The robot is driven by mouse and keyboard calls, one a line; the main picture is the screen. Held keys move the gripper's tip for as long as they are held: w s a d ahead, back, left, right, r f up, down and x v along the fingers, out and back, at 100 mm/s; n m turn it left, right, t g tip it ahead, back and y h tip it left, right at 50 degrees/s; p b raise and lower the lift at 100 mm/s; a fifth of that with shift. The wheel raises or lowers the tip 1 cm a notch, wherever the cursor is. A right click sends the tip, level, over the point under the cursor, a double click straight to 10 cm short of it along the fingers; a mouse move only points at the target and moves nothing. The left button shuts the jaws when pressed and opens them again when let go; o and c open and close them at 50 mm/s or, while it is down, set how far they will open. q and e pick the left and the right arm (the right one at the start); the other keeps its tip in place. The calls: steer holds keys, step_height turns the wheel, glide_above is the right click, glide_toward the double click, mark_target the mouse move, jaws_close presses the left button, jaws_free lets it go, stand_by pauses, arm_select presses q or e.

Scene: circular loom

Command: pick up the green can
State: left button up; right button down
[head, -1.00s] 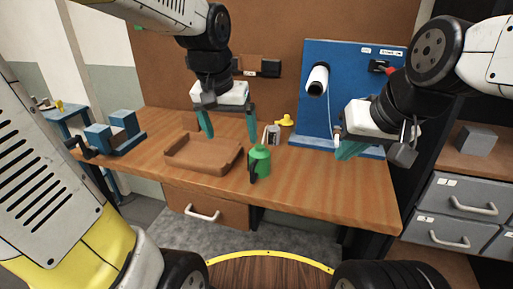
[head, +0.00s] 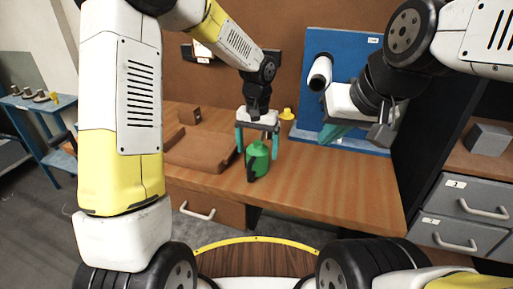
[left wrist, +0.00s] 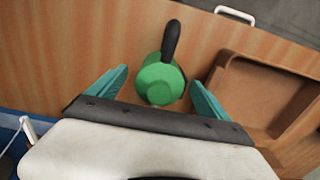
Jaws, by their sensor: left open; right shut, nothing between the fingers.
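The green can (head: 258,158) stands upright on the wooden table and has a dark handle on its front side. In the left wrist view the can (left wrist: 160,82) shows from above, with its black handle pointing away from the gripper. My left gripper (head: 257,143) is open just above and behind the can. In the left wrist view its two teal fingers (left wrist: 158,92) lie on either side of the can, with gaps. Whether they reach down to its body I cannot tell. My right gripper (head: 338,132) is shut and empty, in front of the blue board.
A brown wooden tray (head: 200,158) lies left of the can. A blue board (head: 345,75) with a white roll (head: 320,72) stands behind. A yellow item (head: 287,114) sits at the back. Bare tabletop (head: 340,185) lies right of the can.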

arm_select(q)
step_height(320, 180, down, 4)
steer(key=shift+f, duration=0.1)
steer(key=c, duration=1.8)
steer(key=shift+c, duration=0.2)
steer(key=shift+r, duration=0.2)
steer(key=shift+w+r, duration=0.1)
steer(key=shift+r, duration=0.4)
step_height(320, 180, up, 2)
steer(key=shift+r, duration=0.1)
steer(key=s+r, duration=0.1)
steer(key=s, duration=1.5)
steer(key=shift+r, duration=0.3)
steer(key=shift+a, duration=0.1)
